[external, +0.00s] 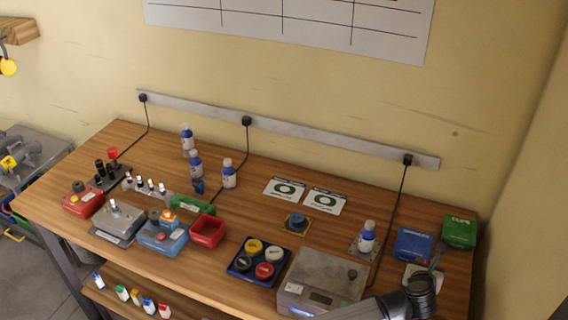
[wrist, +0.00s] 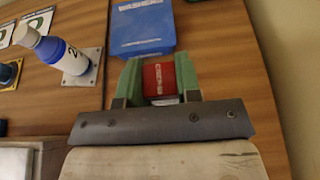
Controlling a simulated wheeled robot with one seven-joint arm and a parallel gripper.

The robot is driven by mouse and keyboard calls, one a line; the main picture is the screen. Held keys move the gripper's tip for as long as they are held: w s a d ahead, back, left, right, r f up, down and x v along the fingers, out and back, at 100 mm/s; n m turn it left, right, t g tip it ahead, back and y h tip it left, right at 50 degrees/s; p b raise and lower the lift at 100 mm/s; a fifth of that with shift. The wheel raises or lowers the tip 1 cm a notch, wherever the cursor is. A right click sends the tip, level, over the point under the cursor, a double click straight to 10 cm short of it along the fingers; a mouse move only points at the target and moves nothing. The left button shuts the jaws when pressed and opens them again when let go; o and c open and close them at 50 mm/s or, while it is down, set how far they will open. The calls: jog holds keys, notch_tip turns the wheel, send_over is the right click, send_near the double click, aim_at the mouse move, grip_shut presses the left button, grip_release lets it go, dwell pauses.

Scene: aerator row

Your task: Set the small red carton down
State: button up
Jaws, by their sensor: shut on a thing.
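The small red carton (wrist: 159,82) is between the green fingers of my gripper (wrist: 158,72) in the wrist view. My gripper is shut on it, with a finger on each side and its lettered red face showing. The carton cannot be made out in the external view, where my arm enters at the bottom right. I cannot tell whether its underside touches the wooden bench (wrist: 225,85). A larger blue lettered carton (wrist: 142,28) lies just beyond the fingertips and also shows in the external view (external: 412,244).
A green carton (external: 460,230) stands right of the blue one. A blue-and-white bottle (external: 367,239) stands on a metal plate to the left. A grey scale-like box (external: 318,280) sits at the front. Bare wood shows right of my gripper, near the wall (wrist: 290,60).

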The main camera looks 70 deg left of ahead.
jog(key=shift+f, duration=0.25)
jog(key=shift+f, duration=0.15)
jog(key=o, duration=0.9)
jog(key=shift+s+d+r, duration=0.15)
jog(key=shift+s+r, duration=0.05)
jog(key=shift+r, duration=0.05)
jog(key=v, duration=1.1)
jog(key=shift+s+d, duration=0.2)
